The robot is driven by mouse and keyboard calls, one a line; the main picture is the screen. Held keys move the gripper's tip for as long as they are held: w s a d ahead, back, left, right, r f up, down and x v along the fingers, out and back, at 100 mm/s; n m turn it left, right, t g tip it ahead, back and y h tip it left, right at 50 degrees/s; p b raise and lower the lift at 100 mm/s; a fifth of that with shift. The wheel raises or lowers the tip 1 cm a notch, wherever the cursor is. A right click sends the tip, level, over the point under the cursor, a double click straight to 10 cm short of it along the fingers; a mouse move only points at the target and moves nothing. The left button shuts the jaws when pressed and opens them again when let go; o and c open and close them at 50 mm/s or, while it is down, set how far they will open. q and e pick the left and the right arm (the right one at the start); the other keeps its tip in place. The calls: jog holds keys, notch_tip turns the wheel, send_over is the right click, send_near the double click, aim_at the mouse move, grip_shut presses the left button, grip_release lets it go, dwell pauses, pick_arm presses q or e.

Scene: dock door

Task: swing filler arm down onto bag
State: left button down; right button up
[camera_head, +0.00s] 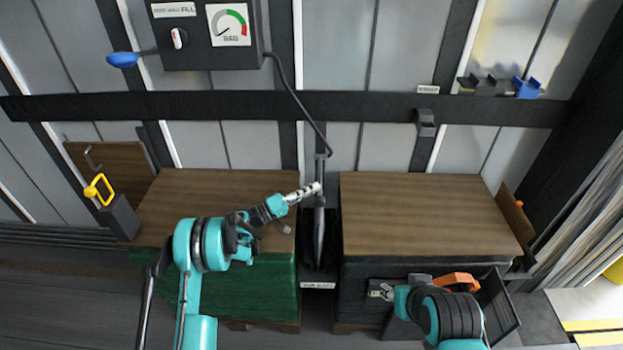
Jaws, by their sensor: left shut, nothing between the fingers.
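A dark hose (299,100) runs from the wall control box down to a slim upright dark piece, which looks like the filler arm (320,166), above the gap between two crates. A narrow dark shape, probably the bag (319,238), stands upright in that gap. My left gripper (314,188) is shut and empty, its tips right at the upright piece; whether they touch it I cannot tell. My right gripper (381,291) is low in front of the right crate, its fingers too small to read. Whether the filler arm meets the bag is unclear.
The control box (212,35) has a dial and a switch, with a blue knob (122,60) beside it. The left crate (215,190) and right crate (430,205) have clear wooden tops. A yellow handle (99,189) is at left, an orange one (457,281) near my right arm.

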pick_arm(q)
jog(key=shift+s+f, duration=0.15)
jog(key=shift+f, duration=0.55)
jog(key=shift+s+f, duration=0.1)
jog(key=shift+f, duration=0.55)
jog(key=r+v, duration=0.1)
jog(key=v, duration=0.4)
jog(key=r+v, duration=0.1)
jog(key=v, duration=0.4)
jog(key=r+v, duration=0.1)
jog(key=v, duration=0.4)
jog(key=shift+s+a+f, duration=0.1)
jog(key=shift+a, duration=0.3)
